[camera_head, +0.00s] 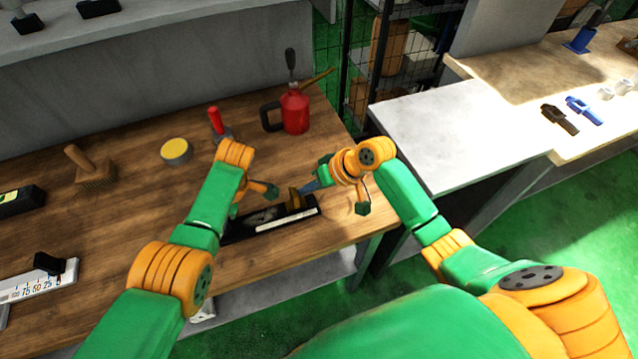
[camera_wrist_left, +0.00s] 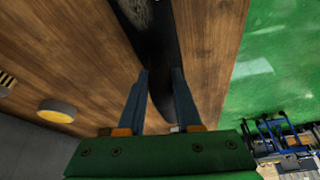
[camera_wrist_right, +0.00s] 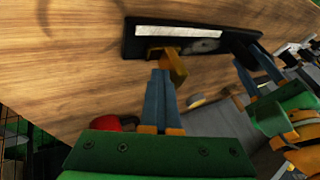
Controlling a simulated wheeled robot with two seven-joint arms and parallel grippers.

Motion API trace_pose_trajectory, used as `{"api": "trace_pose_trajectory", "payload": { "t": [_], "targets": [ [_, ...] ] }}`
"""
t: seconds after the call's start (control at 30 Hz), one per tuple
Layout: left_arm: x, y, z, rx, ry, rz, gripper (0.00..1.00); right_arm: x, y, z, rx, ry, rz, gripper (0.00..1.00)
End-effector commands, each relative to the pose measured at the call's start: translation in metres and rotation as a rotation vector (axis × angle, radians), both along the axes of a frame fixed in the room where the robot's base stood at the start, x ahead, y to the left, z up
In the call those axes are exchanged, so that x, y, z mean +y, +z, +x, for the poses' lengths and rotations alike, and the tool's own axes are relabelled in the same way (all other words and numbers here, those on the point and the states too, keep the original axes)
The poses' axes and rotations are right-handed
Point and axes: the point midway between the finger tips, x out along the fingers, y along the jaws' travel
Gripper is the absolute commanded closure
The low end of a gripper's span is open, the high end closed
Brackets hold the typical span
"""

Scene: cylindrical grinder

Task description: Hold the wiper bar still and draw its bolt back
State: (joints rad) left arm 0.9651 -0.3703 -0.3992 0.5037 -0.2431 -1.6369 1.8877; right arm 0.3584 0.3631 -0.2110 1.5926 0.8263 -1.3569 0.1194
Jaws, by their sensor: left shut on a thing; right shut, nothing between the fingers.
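The black wiper bar (camera_head: 254,230) lies along the front of the wooden bench, with a pale strip on it. Its brass-coloured bolt (camera_head: 294,198) stands at its right part; the bolt also shows in the right wrist view (camera_wrist_right: 176,66). My left gripper (camera_wrist_left: 160,72) is shut on the bar's left end, a finger on each side of it. My right gripper (camera_wrist_right: 161,75) is shut and empty, its fingertips close beside the bolt; I cannot tell whether they touch. The left fingers are mostly hidden by the arm in the head view.
A red oil can (camera_head: 294,112), a red-handled tool (camera_head: 216,124), a round yellow tin (camera_head: 176,151) and a wooden brush (camera_head: 95,177) stand behind and left on the bench. A pale worktop (camera_head: 455,130) is at the right. The bench's front edge lies close to the bar.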

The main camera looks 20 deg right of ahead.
Motion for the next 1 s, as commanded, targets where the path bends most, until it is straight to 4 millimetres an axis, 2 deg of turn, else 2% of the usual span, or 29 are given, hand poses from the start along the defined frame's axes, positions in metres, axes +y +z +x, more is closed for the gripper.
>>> {"api": "trace_pose_trajectory", "payload": {
  "t": [0.1,0.2,0.57,0.67,0.77,1.0],
  "targets": [
    [-0.001,0.000,0.000,0.000,-0.002,-0.002,1.00,0.022,0.000,-0.001,0.001,0.005,0.006,1.00],
    [-0.001,0.000,0.000,-0.001,-0.003,-0.002,1.00,0.030,0.000,-0.001,0.000,0.004,0.005,1.00],
    [-0.003,0.000,0.000,-0.001,-0.004,-0.007,1.00,0.032,0.001,-0.001,0.000,0.005,0.008,1.00],
    [-0.003,0.000,0.000,-0.001,-0.004,-0.008,1.00,0.019,0.000,-0.001,0.001,0.002,0.006,1.00],
    [-0.003,0.000,0.000,0.000,-0.004,-0.007,1.00,-0.010,0.000,-0.001,0.001,-0.004,-0.001,1.00],
    [-0.001,0.000,0.000,0.000,-0.003,-0.004,1.00,-0.045,0.056,-0.026,-0.005,-0.001,-0.004,1.00]
  ]
}}
